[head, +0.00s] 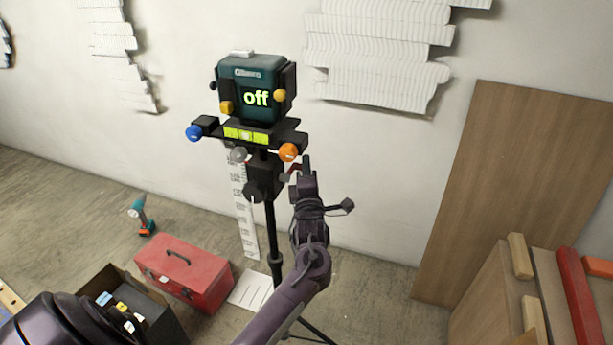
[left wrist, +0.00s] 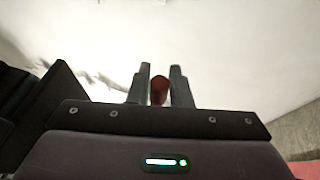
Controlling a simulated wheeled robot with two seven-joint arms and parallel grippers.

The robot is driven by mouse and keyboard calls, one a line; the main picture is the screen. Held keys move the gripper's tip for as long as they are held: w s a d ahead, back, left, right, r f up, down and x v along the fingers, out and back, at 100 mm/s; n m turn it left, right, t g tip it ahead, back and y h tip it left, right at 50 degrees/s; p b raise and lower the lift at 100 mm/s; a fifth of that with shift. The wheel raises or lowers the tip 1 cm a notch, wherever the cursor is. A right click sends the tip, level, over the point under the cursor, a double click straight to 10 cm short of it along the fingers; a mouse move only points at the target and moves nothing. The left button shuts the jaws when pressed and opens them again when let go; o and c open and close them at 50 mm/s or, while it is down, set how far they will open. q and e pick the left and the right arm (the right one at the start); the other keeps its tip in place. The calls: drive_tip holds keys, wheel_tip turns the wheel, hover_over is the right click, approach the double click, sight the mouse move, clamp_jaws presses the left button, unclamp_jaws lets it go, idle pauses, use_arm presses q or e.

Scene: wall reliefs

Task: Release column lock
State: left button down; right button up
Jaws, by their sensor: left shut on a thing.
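The black column (head: 271,222) runs down to the tripod legs. A small red lever (head: 294,168) sticks out at the right of the mount. My left gripper (head: 305,170) is beside the mount, shut on the red lever, whose rounded red end (left wrist: 159,90) shows between the fingers in the left wrist view. My right gripper is out of view.
A red toolbox (head: 183,272), an open dark box (head: 145,310) and a teal drill (head: 142,215) are on the floor at left. A white measuring scale (head: 244,205) stands behind the column. A wooden board (head: 510,190) leans on the wall at right.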

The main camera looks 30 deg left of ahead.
use_arm(q)
drive_tip(key=c, duration=1.3)
unclamp_jaws()
drive_tip(key=shift+c, duration=0.2)
drive_tip(key=b+v, duration=0.1)
drive_tip(key=v, duration=0.6)
drive_tip(key=shift+s+d+b, duration=0.3)
